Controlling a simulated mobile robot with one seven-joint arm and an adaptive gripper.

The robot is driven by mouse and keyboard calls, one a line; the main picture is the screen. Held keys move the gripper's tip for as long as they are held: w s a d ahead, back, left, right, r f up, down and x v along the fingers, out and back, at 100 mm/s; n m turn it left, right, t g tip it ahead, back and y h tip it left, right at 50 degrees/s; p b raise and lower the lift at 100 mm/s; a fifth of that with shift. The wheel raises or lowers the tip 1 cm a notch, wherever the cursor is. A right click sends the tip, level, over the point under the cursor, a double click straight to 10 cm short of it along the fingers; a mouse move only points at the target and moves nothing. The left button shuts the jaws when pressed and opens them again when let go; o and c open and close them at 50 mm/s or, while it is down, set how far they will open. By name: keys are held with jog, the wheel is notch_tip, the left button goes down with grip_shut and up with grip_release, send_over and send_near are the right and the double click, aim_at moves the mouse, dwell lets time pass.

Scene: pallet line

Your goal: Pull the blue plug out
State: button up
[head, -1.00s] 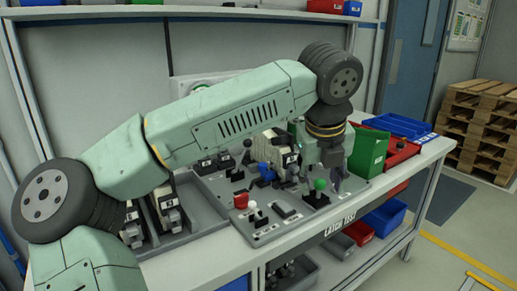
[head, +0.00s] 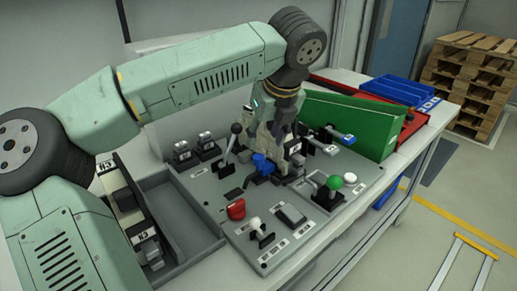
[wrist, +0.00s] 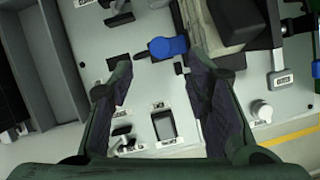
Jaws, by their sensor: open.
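The blue plug (head: 262,165) is a small blue piece with a dark stem on the grey control panel (head: 228,181), near its middle. In the wrist view the blue plug (wrist: 167,46) lies just beyond the fingertips, roughly between them, and looks apart from both. My gripper (head: 286,135) hangs above the panel, behind and slightly right of the plug in the head view. In the wrist view my gripper (wrist: 162,68) shows its two dark fingers spread wide with nothing between them. How high the fingertips are above the plug I cannot tell.
A lever with a black ball (head: 236,129) stands left of the plug. A red knob (head: 236,209), a white-topped lever (head: 256,225) and a green knob (head: 334,183) stand in front. A green bin (head: 350,122) is close on the right, and a blue-tipped lever (head: 347,139) is before it.

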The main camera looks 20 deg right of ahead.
aim_at(259, 157)
jog(key=p+x, duration=0.1)
jog(key=x, duration=0.6)
jog(key=shift+w+f, duration=0.15)
jog(key=shift+f, duration=0.1)
jog(key=shift+c, duration=0.4)
grip_shut()
